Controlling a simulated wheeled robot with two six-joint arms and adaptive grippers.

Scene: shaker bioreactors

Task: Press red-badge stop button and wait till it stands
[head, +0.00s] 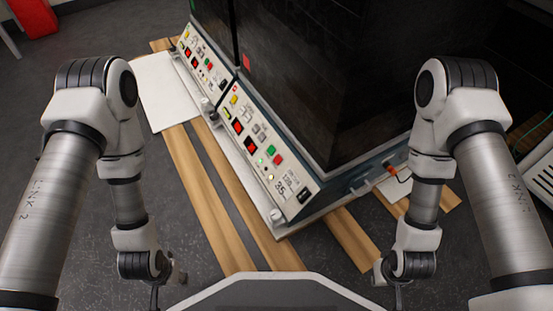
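Two dark-windowed shaker units stand side by side at a slant on a wooden pallet. The nearer unit (330,90) carries a red badge (246,63) at its upper left corner. Its sloped control panel (262,150) has a red button (278,159) beside a green button (270,149), with red displays farther up. The far unit has a green badge (192,4) and a similar panel (200,62). My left gripper (176,276) and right gripper (380,274) are low at either side, both away from the panels. Their fingers are mostly hidden, so opening is unclear.
The wooden pallet slats (200,195) extend in front of the units. A white board (160,92) lies at the left. An orange connector with a cable (392,171) sticks out of the near unit's right side. Grey floor is open at the left.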

